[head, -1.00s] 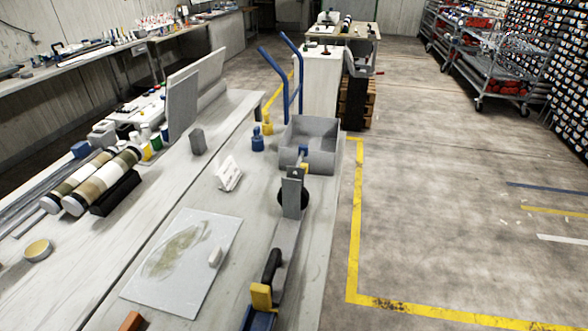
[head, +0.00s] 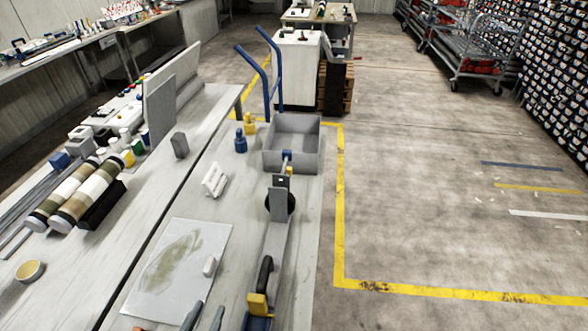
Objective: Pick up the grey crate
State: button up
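The grey crate (head: 307,160) is an open-topped box standing upright near the far right end of the near bench (head: 235,255). Its inside looks empty. A small blue-and-yellow piece overlaps its front wall, and I cannot tell whether they touch. My gripper (head: 204,317) shows only as two dark grey fingertips at the bottom edge, over the near end of a pale board. The fingers are apart with nothing seen between them; the rest of it is out of frame. It is well short of the crate.
A long grey tool with a black disc (head: 280,204) lies between my gripper and the crate. A white card stand (head: 214,180), a blue bottle (head: 240,142) and a yellow bottle (head: 250,125) stand left of the crate. Open floor lies right of the bench.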

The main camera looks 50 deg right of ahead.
aim_at(300, 134)
jog(key=i+l, duration=0.2)
jog(key=l, duration=0.2)
jog(key=i+l, duration=0.2)
jog(key=l, duration=0.2)
jog(key=i+l, duration=0.2)
jog(key=l, duration=0.2)
jog(key=i+l, duration=0.2)
jog(key=l, duration=0.25)
jog(key=i+l, duration=0.15)
jog(key=l, duration=0.25)
jog(key=i+l, duration=0.2)
jog(key=l, duration=0.2)
